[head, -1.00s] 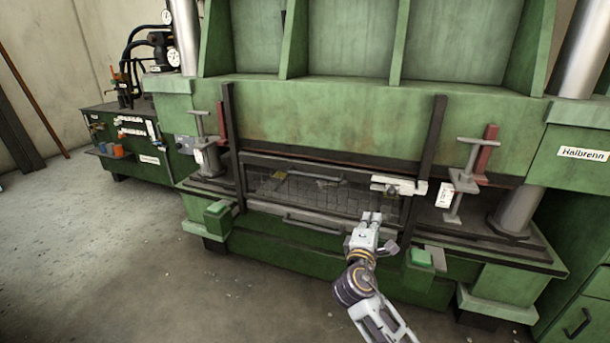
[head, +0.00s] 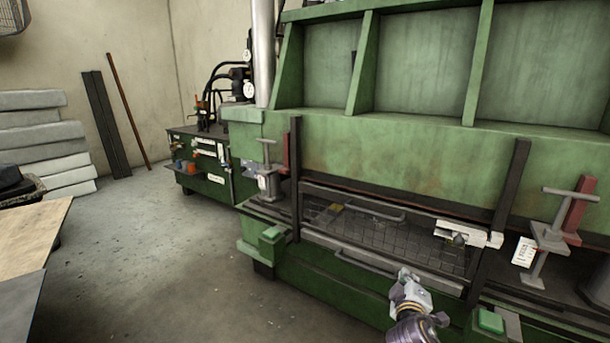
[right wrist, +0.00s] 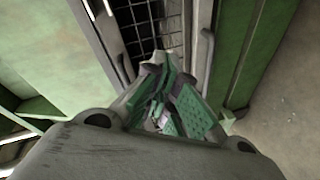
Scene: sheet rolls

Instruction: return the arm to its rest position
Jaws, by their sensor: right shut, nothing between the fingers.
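My right gripper (head: 408,277) is in front of the green press (head: 400,155), low and right of the middle in the head view. It is shut and empty. In the right wrist view its closed fingers (right wrist: 163,105) with green pads point toward the mesh guard. My right forearm comes in from the bottom edge. The mesh guard (head: 385,237) of the press lies just beyond the gripper, with a white latch block (head: 465,234) at its upper right. I cannot tell whether the gripper is clear of the guard's lower frame. My left gripper is out of view.
A clamp post with a T-handle (head: 545,235) stands right of the guard. A green button box (head: 490,321) juts out at lower right. The floor (head: 165,265) left of the press is open. A wooden board (head: 30,245) and stacked grey slabs (head: 45,150) are at far left.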

